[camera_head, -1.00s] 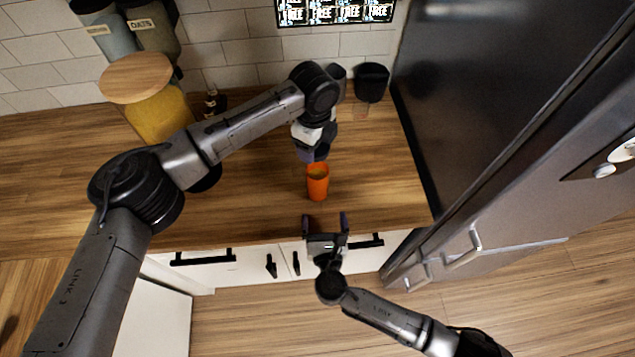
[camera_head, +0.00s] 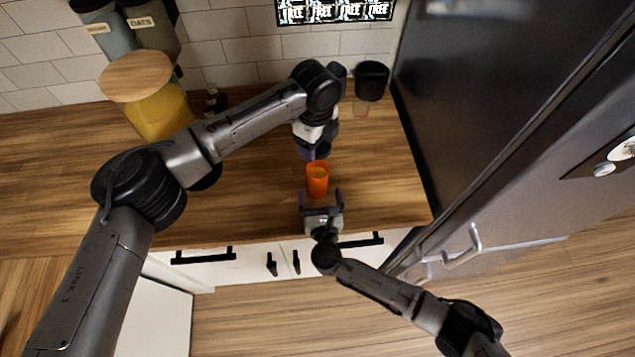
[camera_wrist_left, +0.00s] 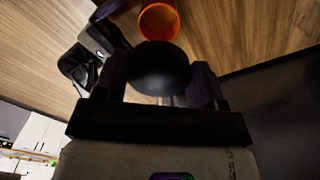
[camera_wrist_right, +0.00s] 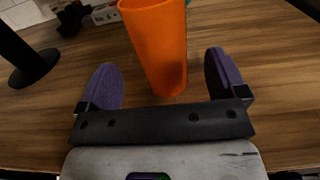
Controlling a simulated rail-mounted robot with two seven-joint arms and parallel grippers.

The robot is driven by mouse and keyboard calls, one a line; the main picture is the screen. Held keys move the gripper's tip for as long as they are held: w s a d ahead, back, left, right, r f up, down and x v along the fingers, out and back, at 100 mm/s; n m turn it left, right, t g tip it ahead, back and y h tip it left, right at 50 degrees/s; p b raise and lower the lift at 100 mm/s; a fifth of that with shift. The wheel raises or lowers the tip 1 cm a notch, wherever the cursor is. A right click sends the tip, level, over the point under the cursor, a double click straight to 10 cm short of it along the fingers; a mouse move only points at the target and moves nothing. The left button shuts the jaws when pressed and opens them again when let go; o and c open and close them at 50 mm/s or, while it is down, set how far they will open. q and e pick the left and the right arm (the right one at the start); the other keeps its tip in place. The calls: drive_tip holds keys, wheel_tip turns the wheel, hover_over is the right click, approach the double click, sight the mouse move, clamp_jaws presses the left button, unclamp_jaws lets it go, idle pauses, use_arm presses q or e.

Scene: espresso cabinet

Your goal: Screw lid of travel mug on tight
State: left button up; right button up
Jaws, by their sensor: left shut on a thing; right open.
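The orange travel mug (camera_head: 317,178) stands upright and open-topped on the wooden counter. My left gripper (camera_wrist_left: 165,75) is shut on a round black lid (camera_wrist_left: 158,66), held behind the mug and apart from it; the mug's open rim (camera_wrist_left: 158,8) shows beyond the lid in the left wrist view. In the head view the left gripper (camera_head: 315,150) partly hides the lid. My right gripper (camera_head: 320,196) is open at the front of the mug. In the right wrist view, the mug (camera_wrist_right: 160,45) shows between the two purple fingers, with a gap on each side.
A yellow jar with a wooden lid (camera_head: 137,77) stands at the back left, near a small dark bottle (camera_head: 214,102). A black-topped container (camera_head: 371,82) stands at the back right. The dark fridge side (camera_head: 470,90) bounds the counter (camera_head: 245,200) on the right.

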sight(319, 188)
drive_tip(key=shift+w+a, duration=0.15)
drive_tip(key=shift+w, duration=1.35)
drive_tip(key=shift+w+a, duration=0.15)
drive_tip(key=shift+w, duration=1.35)
drive_tip(key=c, duration=1.4)
use_arm(q)
drive_tip(key=shift+f, duration=2.55)
